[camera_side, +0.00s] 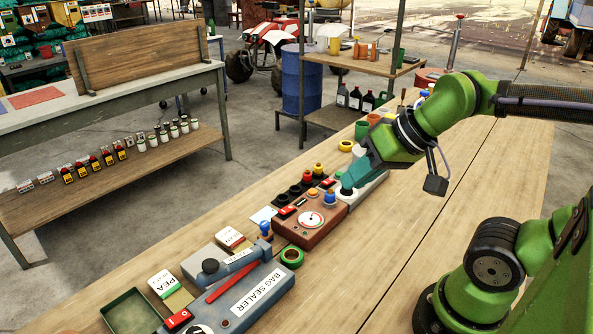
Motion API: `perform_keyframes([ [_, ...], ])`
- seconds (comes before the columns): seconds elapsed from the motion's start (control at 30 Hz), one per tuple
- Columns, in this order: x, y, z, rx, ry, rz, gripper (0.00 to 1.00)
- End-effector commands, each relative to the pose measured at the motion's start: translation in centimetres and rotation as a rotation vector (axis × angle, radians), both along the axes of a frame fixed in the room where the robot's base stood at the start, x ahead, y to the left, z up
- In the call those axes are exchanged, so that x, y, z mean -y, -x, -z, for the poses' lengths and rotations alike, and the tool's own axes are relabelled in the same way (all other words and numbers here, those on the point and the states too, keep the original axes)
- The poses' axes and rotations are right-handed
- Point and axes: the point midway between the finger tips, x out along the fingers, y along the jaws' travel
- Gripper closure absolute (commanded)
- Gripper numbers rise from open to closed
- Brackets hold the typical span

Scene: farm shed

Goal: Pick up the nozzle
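I cannot make out for sure which of the small items is the nozzle. My green gripper (350,184) reaches down and left over the workbench (440,205), its teal end just above or at a small dark piece (346,191) beside a grey-white unit (366,190). I cannot tell whether they touch. The fingertips are too small and partly hidden to show whether they are open or shut.
A brown gauge box (311,220) with coloured knobs stands just left of my gripper. A blue-grey bag sealer (240,297), a green tape roll (291,257) and a green tray (131,312) lie nearer. The bench's right side is mostly clear.

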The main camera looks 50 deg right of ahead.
Motion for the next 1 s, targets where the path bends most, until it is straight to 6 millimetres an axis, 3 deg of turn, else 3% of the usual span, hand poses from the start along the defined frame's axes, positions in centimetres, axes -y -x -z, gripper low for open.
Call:
perform_keyframes([
  [0.03,0.0,0.0,0.0,0.0,0.0,0.0,0.77],
  [0.27,0.0,0.0,0.0,0.0,0.0,0.0,0.42],
  [0.53,0.0,0.0,0.0,-0.001,0.0,0.001,0.4],
  [0.67,0.5,-0.5,1.0,-0.045,-0.001,0.021,0.4],
  [0.83,2.9,-4.1,1.2,-0.157,0.039,0.04,0.4],
  [1.0,6.8,-8.7,1.6,-0.306,0.167,-0.102,0.4],
])
